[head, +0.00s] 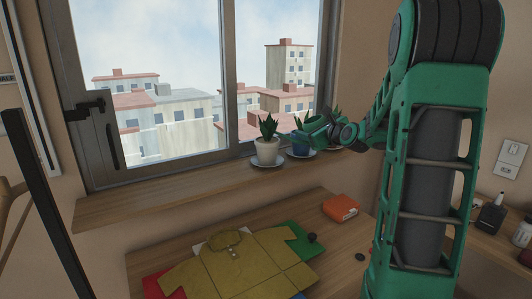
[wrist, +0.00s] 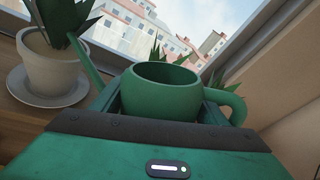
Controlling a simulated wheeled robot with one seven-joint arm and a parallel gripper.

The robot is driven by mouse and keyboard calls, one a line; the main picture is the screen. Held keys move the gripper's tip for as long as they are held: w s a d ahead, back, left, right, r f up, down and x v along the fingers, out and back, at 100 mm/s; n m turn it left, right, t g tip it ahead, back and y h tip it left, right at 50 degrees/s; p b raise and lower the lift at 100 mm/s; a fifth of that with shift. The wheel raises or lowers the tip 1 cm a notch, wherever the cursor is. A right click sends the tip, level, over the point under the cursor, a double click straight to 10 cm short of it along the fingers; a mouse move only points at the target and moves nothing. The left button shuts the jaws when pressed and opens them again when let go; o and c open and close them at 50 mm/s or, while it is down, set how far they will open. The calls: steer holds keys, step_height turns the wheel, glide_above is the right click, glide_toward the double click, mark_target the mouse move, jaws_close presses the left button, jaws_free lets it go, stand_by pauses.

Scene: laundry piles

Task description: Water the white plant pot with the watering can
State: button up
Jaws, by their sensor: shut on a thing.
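The white plant pot (head: 267,152) stands upright on a saucer on the windowsill, with a spiky green plant in it. It also shows at the left of the wrist view (wrist: 55,76). My gripper (head: 340,133) is at the sill, right of the white pot, in front of the blue pot. In the wrist view my gripper (wrist: 165,110) is shut on the green watering can (wrist: 165,86), which looks about upright. Its spout points left toward the white pot, its end overlapping the leaves. I cannot tell whether it touches them. No water shows.
A blue pot (head: 300,152) stands right of the white one, and another plant (head: 335,113) is partly hidden behind my gripper. The window (head: 150,110) is behind the sill (head: 165,197). Below, a table holds a yellow shirt (head: 235,262) and an orange box (head: 340,208).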

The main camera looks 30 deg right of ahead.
mark_target(311, 118)
steer(key=shift+r, duration=0.2)
steer(key=shift+a+r+n, duration=0.1)
steer(key=shift+r+n, duration=0.2)
steer(key=shift+r, duration=0.1)
steer(key=shift+r, duration=0.1)
stand_by(1.1)
steer(key=shift+r+n, duration=0.3)
steer(key=shift+r, duration=0.15)
stand_by(1.2)
steer(key=shift+w+a+r+n+g, duration=0.1)
steer(key=shift+r+n+g, duration=0.2)
steer(key=shift+r, duration=0.25)
stand_by(0.7)
